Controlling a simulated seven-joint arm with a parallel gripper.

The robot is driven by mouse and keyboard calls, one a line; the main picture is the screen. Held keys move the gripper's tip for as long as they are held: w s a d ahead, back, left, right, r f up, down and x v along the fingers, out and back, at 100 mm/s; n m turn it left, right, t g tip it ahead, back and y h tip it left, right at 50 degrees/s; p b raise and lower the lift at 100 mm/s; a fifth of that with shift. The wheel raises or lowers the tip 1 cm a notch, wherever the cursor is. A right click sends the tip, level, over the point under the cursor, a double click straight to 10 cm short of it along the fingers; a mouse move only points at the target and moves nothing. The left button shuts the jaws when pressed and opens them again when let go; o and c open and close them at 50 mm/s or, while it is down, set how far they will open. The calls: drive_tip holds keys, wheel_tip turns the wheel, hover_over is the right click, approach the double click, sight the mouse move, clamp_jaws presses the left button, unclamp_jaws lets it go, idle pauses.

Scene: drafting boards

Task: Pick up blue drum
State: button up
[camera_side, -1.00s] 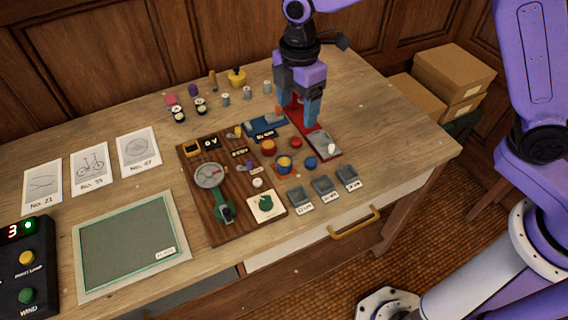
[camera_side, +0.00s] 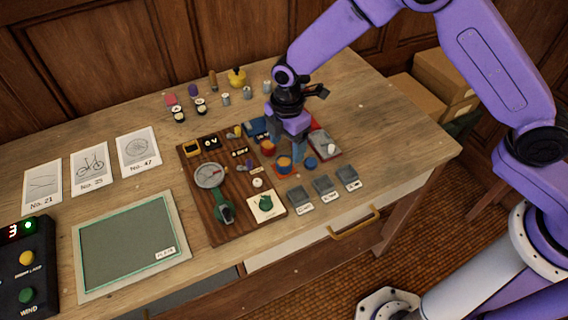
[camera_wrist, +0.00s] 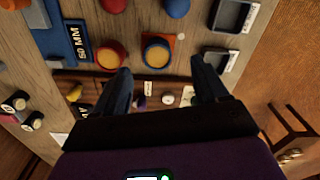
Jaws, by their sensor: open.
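A red drum (camera_side: 268,148) with a yellow top stands close beside the blue one. A small round blue piece (camera_side: 310,163) stands on the other side. Several grey trays (camera_side: 324,186) line the front. Bare table lies to the right.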

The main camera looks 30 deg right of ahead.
sight(284, 162)
drive_tip(key=shift+w+a+f, duration=0.1)
drive_tip(key=shift+a+f, duration=0.05)
drive_tip(key=shift+f, duration=1.3)
drive_tip(key=shift+w+a+f, duration=0.1)
drive_tip(key=shift+a+f, duration=0.05)
drive_tip(key=shift+f, duration=1.25)
drive_tip(key=c, duration=1.1)
drive_tip(key=shift+c, duration=0.2)
drive_tip(key=shift+r, duration=0.15)
